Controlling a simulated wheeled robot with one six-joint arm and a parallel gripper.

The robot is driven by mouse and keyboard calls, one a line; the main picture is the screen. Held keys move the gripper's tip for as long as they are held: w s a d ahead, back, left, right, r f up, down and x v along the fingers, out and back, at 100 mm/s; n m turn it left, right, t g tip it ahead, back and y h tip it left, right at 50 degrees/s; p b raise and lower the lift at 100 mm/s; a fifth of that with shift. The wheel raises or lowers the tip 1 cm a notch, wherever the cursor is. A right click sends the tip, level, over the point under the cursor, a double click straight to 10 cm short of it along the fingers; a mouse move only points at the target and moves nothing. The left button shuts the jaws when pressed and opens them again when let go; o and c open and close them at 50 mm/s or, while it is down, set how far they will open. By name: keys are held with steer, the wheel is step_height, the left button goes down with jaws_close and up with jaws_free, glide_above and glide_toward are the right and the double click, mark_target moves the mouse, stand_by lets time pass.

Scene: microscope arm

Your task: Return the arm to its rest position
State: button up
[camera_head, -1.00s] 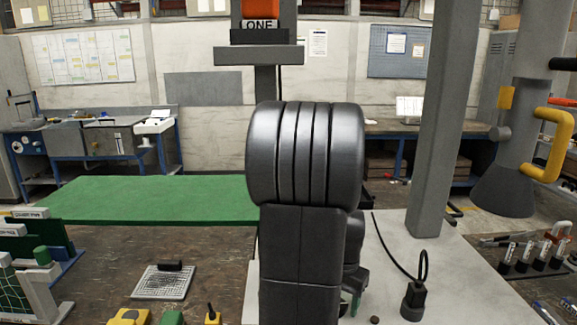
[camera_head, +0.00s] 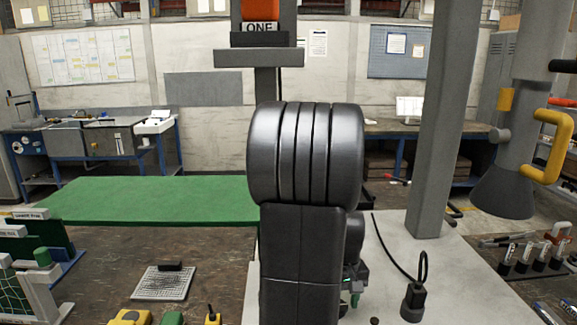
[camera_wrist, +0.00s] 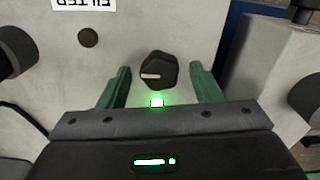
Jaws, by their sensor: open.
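My gripper (camera_wrist: 160,70) shows in the wrist view with its two green fingers apart and nothing held between them. A black knob (camera_wrist: 158,71) with a pale pointer mark sits on a light grey panel (camera_wrist: 190,25) between and just beyond the fingers. I cannot tell the gap between the fingers and the panel. In the head view my arm (camera_head: 305,155) stands bent in the middle, and it hides most of the gripper, of which a small dark and green part (camera_head: 355,290) shows at its right edge.
A "FILTER" label (camera_wrist: 84,4) shows upside down above the knob. In the head view, a grey slanted post (camera_head: 445,120) and a tube with a yellow handle (camera_head: 553,145) stand at right. A black plug-like part (camera_head: 413,300) stands on the pale base. A green mat (camera_head: 150,200) lies clear at left.

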steer(key=n, duration=0.7)
stand_by(0.4)
